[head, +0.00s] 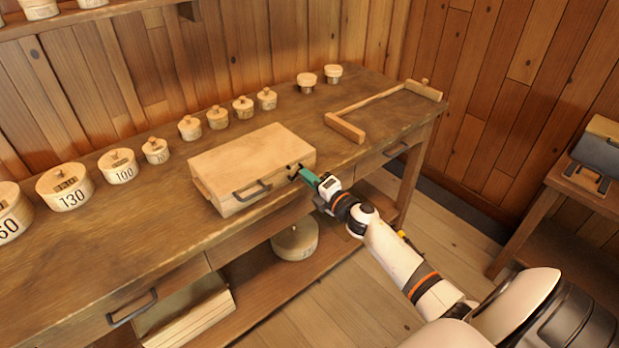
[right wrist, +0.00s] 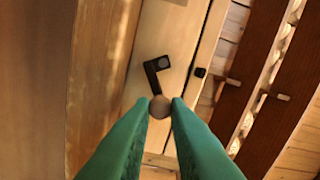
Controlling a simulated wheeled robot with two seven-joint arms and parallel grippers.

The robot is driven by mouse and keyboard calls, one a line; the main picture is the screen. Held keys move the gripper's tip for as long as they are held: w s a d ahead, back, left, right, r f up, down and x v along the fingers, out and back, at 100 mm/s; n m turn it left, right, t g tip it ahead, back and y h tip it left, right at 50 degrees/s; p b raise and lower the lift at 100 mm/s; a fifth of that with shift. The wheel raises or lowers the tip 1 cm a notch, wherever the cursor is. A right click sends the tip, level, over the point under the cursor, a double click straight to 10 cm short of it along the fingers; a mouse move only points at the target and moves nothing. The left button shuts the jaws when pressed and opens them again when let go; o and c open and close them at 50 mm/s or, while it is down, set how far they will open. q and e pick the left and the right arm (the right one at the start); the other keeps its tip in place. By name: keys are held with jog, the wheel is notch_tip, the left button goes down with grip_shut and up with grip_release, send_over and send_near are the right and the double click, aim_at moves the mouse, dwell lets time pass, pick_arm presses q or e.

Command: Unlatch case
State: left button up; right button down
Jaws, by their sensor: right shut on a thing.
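A pale wooden case (head: 250,158) lies closed on the workbench. Its front has a dark handle (head: 252,190) and a dark latch (head: 293,168) near the right end. In the right wrist view the latch (right wrist: 152,76) is a bent black lever on the case front (right wrist: 175,30), with a round knob (right wrist: 160,107) at its end. A small dark piece (right wrist: 200,72) sits apart from it. My right gripper (head: 302,172), with green fingers, is shut on the latch knob; its fingertips (right wrist: 160,103) flank the knob. My left gripper is out of view.
The workbench (head: 130,225) holds several lidded round wooden boxes (head: 118,165) behind and left of the case. Drawer handles (head: 132,307) stick out in front. Bench top in front of the case is clear.

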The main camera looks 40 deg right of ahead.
jog(key=shift+f, duration=0.1)
dwell(0.4)
jog(key=c, duration=1.4)
grip_release()
jog(key=s, duration=0.4)
jog(key=s+b, duration=0.1)
jog(key=s, duration=0.3)
jog(key=s+d, duration=0.1)
jog(key=s, duration=0.3)
jog(key=shift+b, duration=0.3)
